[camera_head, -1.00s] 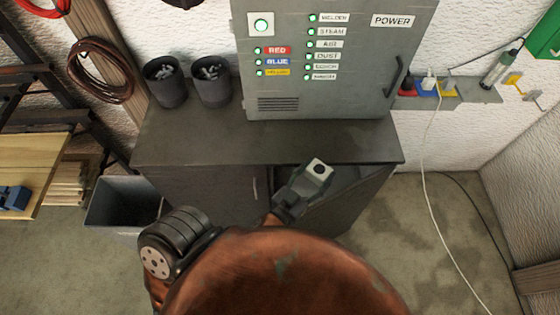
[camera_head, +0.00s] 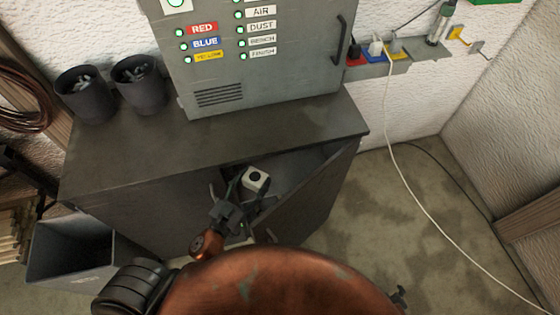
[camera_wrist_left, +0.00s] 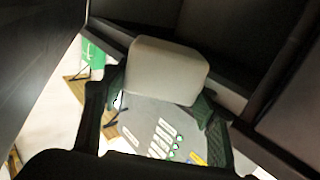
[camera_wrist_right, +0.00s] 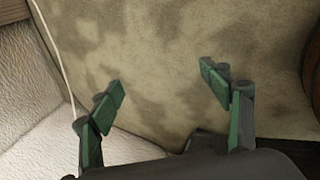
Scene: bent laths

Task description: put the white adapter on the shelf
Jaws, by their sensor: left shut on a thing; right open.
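The white adapter (camera_head: 256,180) is a small pale block with a dark round hole in its face. My left gripper (camera_head: 250,190) is shut on it and holds it at the front opening of the grey cabinet (camera_head: 150,160), below its top. The adapter (camera_wrist_left: 165,70) also shows between the green-padded fingers in the left wrist view, with dark cabinet panels around it. A shelf inside the cabinet cannot be made out clearly. My right gripper (camera_wrist_right: 165,88) is open and empty above the stained floor; in the head view only a small dark part of it shows.
The cabinet door (camera_head: 310,195) stands open on the right. A power box (camera_head: 260,60) and two dark cups (camera_head: 140,85) stand on top. A wall ledge (camera_head: 420,48) holds coloured items, and a white cable (camera_head: 395,165) hangs from it. A grey bin (camera_head: 70,250) stands left.

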